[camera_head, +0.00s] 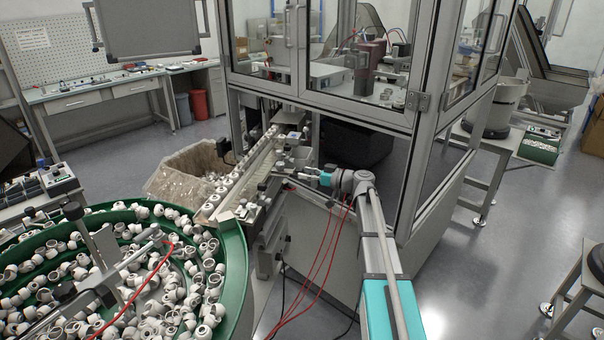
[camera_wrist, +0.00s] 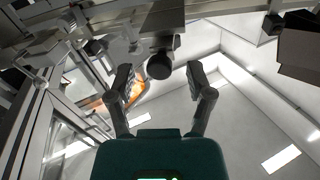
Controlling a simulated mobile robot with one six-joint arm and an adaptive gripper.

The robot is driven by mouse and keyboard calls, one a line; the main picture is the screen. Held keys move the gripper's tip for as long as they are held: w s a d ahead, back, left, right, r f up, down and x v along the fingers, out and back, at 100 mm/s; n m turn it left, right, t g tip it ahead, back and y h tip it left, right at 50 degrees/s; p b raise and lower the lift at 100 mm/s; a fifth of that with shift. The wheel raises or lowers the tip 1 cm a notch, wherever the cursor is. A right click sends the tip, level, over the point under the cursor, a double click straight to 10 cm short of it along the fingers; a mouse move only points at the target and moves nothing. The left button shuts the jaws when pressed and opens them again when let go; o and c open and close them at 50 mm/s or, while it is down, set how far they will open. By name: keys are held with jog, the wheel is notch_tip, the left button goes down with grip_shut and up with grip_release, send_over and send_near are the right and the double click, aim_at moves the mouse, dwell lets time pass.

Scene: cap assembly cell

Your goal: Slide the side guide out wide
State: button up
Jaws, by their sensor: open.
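My gripper (camera_head: 283,180) reaches in from the right to the near side of the linear cap track in the head view. In the wrist view my gripper (camera_wrist: 159,74) is open, with its two dark fingers wide apart. A dark round knob (camera_wrist: 159,66) on a short grey mount sits between the fingertips, with a visible gap on both sides. It seems to belong to the side guide, whose long metal rail (camera_head: 256,158) runs along the track in the head view. How far out the guide stands cannot be told, as fittings and my gripper partly hide it.
A green bowl feeder (camera_head: 234,262) full of white caps stands at front left. The glazed machine enclosure (camera_head: 418,101) rises close behind my arm. Red hoses (camera_head: 327,235) hang below my wrist.

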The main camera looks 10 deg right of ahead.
jog(key=v, duration=1)
jog(key=shift+s, duration=0.15)
jog(key=s+a+f+m+g+h, duration=0.4)
jog(key=s+a+f+g+h, duration=0.25)
jog(key=s+a+f, duration=0.6)
jog(key=s+a+f+m+g+h, duration=0.1)
jog(key=s+f+m+g+h, duration=0.1)
jog(key=s, duration=0.4)
jog(key=s+a+f+m+g+h, duration=0.1)
jog(key=s+f+m+g+h, duration=0.1)
jog(key=s+h, duration=0.4)
jog(key=shift+s+a+f+m, duration=0.25)
jog(key=shift+a+f+m, duration=0.25)
jog(key=shift+f, duration=0.5)
jog(key=shift+d, duration=0.1)
jog(key=shift+r, duration=0.1)
